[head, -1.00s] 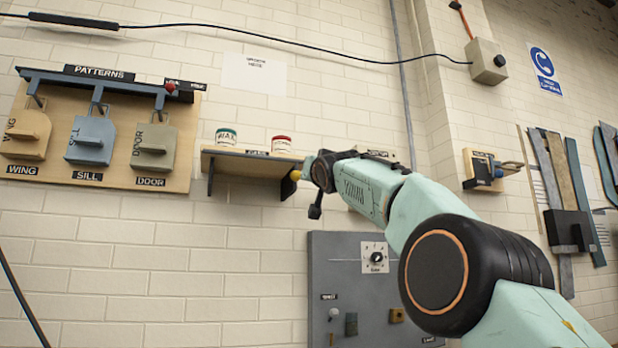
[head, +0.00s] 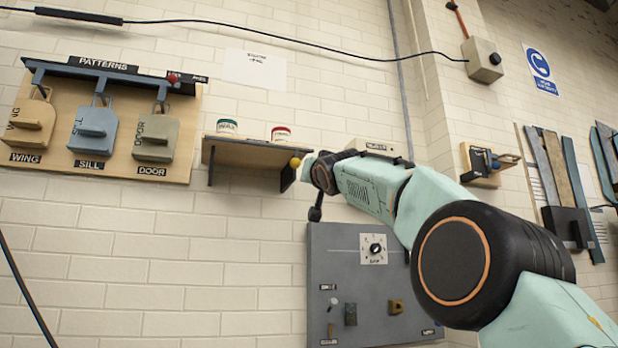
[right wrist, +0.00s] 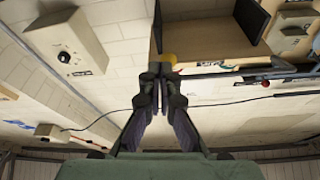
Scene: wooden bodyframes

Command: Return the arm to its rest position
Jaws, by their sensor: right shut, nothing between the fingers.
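My right arm (head: 380,195) comes in from the right in the head view and reaches toward the wall, its wrist near the right end of a small wooden shelf (head: 250,153). My right gripper (right wrist: 160,74) shows in the right wrist view, its dark fingers closed together with nothing between them. A yellow knob (right wrist: 167,62) appears just beyond the fingertips in that view; whether they touch it is unclear. The yellow knob (head: 295,162) also shows by the shelf's right end in the head view. My left gripper is in neither view.
A patterns board (head: 110,125) with several hanging shapes is on the wall at left. Two tins, one green-lidded (head: 227,127) and one red-lidded (head: 281,133), stand on the shelf. A grey panel (head: 350,280) is below the wrist.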

